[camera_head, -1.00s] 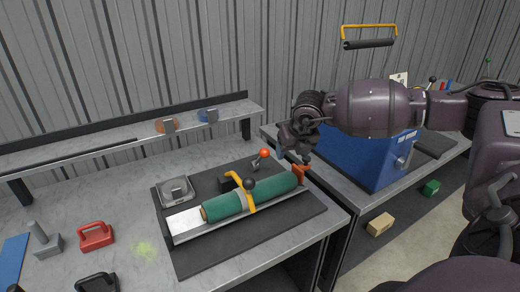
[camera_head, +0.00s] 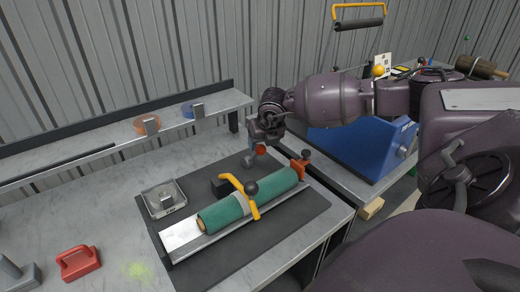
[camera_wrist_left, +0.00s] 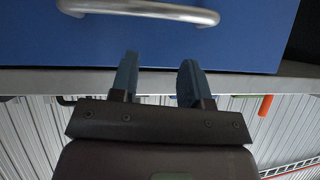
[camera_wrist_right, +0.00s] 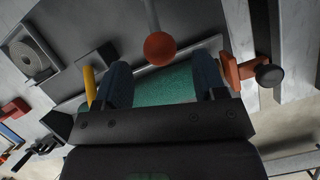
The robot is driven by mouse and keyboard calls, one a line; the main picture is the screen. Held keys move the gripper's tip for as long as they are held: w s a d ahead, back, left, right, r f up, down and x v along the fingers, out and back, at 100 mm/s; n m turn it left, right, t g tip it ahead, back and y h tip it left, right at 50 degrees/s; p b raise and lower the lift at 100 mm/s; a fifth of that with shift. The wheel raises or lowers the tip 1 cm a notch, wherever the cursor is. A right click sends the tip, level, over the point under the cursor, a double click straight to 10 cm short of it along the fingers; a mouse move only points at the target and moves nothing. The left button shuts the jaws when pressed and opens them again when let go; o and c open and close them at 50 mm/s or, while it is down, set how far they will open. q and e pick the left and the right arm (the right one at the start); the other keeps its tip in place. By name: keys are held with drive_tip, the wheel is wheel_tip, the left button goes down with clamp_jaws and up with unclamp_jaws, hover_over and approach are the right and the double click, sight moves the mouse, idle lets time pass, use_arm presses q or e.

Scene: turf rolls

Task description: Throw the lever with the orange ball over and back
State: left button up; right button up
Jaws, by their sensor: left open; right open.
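The lever's orange ball (camera_head: 261,150) stands behind the green roll on the bench fixture, its upper part covered by my right gripper (camera_head: 263,141). The lever's grey foot (camera_head: 249,160) shows just below. In the right wrist view the orange ball (camera_wrist_right: 159,48) is on a thin grey rod, in line with the gap between the open fingers of my right gripper (camera_wrist_right: 162,75). I cannot tell whether the fingers touch it. My left gripper (camera_wrist_left: 158,66) is open and empty, below a blue front with a metal handle (camera_wrist_left: 138,10); it is outside the head view.
The green roll (camera_head: 220,214) lies in a metal trough under a yellow clamp arm with a black ball (camera_head: 251,188). A red stop (camera_head: 299,169) with a black knob is at its right end. A tape dispenser (camera_head: 164,198) is to the left, a shelf (camera_head: 90,150) behind.

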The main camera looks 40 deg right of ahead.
sight(261, 146)
drive_tip(key=shift+x, duration=2.4)
drive_tip(key=shift+c, duration=0.3)
drive_tip(key=shift+w, duration=0.1)
clamp_jaws()
